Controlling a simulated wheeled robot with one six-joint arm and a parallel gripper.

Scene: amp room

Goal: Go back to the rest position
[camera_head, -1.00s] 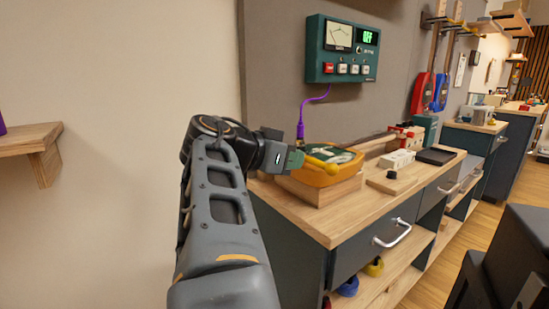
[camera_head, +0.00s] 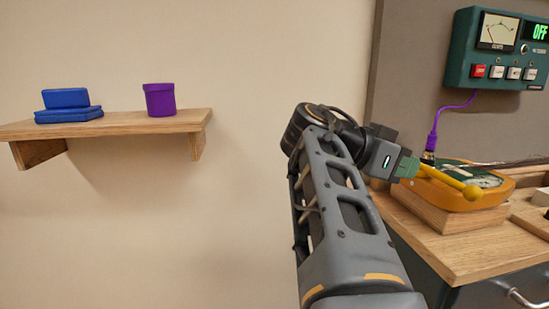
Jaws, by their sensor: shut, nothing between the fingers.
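My gripper (camera_head: 408,168) is at the end of my dark grey arm, right of the middle of the view. Its fingers look shut and empty. It is in front of the left side of an orange device (camera_head: 500,196) with a dial, lying on a wooden block (camera_head: 440,212) on the workbench. A yellow rod with a ball end (camera_head: 452,184) shows just beyond the fingertips; I cannot tell whether they touch it. My arm is bent, its forearm rising from the bottom of the view.
The wooden workbench (camera_head: 462,258) with a drawer is at right. A green meter panel (camera_head: 500,50) reading OFF hangs above it, with a purple cable (camera_head: 440,120) below. A wall shelf (camera_head: 120,126) at left holds blue boxes (camera_head: 68,106) and a purple pot (camera_head: 159,100).

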